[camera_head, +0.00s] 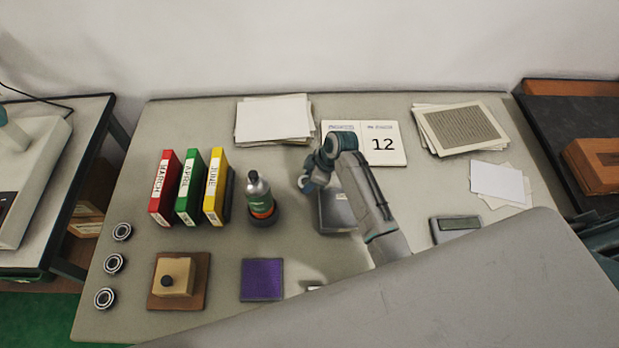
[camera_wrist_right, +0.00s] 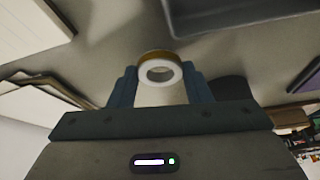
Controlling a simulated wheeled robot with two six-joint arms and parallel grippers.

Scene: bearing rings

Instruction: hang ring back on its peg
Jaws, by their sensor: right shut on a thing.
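My right gripper (camera_head: 310,182) is over the middle of the table, above a dark grey box. In the right wrist view its two blue fingers (camera_wrist_right: 160,88) are shut on a ring (camera_wrist_right: 160,66), white with a golden-brown upper edge and an open hole. I cannot make out this ring in the head view. Several dark-and-silver bearing rings lie apart on the table at left, including a back one (camera_head: 122,231) and a front one (camera_head: 104,298). I cannot clearly identify a peg; a tan block (camera_head: 178,285) has a black knob on top. My left gripper is not in view.
Red, green and yellow binders (camera_head: 217,187) and a bottle (camera_head: 260,198) stand left of my right gripper. The grey box (camera_head: 337,212) is below it. A purple square (camera_head: 262,280) lies in front. Papers (camera_head: 273,119) and a calendar page (camera_head: 385,145) lie behind.

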